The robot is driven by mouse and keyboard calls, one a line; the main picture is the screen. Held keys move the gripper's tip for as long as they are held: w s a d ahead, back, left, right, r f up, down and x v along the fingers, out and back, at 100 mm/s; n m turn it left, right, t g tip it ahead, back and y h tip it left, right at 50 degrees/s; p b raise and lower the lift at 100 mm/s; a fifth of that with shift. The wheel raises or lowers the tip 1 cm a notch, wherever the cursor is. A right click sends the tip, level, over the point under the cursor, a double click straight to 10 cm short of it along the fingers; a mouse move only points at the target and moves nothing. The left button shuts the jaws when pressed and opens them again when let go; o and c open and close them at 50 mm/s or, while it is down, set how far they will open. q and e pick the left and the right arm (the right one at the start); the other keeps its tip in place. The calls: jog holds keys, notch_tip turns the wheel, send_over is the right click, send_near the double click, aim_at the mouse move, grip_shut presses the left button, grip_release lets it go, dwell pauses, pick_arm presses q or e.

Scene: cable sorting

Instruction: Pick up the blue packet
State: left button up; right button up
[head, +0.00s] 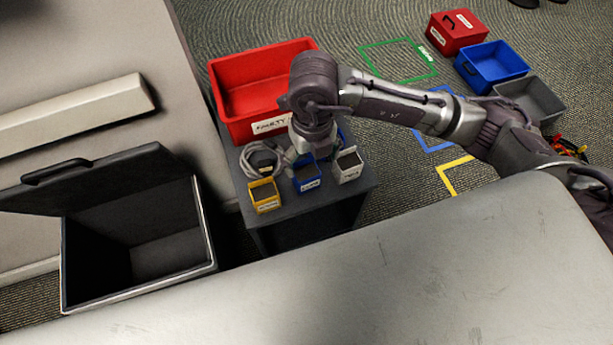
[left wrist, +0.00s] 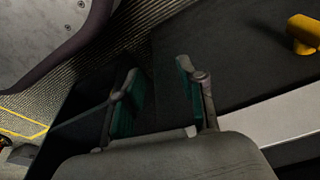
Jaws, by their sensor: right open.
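A small blue packet (head: 307,178) with a white label stands near the front edge of a dark grey side table (head: 262,238). It sits between a yellow packet (head: 265,195) and a white packet (head: 349,166). My right gripper (head: 303,158) reaches down over the table just behind the blue packet, close to a grey coiled cable (head: 262,157). Its fingers are open but partly hidden; I cannot tell whether they touch anything. My left gripper (left wrist: 160,98) shows only in the left wrist view, with its teal-padded fingers apart and nothing between them.
A red labelled bin (head: 228,115) stands at the back of the side table. An open black box (head: 208,243) is at left. A pale worktop (head: 450,270) fills the front. Red, blue (head: 490,66) and grey bins stand on the floor at right, near coloured tape outlines.

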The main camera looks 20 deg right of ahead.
aim_at(307, 173)
notch_tip(307, 173, down, 3)
jog(key=f, duration=0.2)
jog(key=a+f+b, duration=0.1)
jog(key=f, duration=0.1)
jog(key=shift+f, duration=0.1)
jog(key=shift+d+f, duration=0.1)
jog(key=shift+f, duration=0.4)
pick_arm(q)
jog(key=r, duration=0.1)
jog(key=w+r, duration=0.1)
jog(key=r, duration=0.2)
jog(key=shift+w+d, duration=0.1)
jog(key=shift+w, duration=0.15)
pick_arm(e)
jog(key=c, duration=0.9)
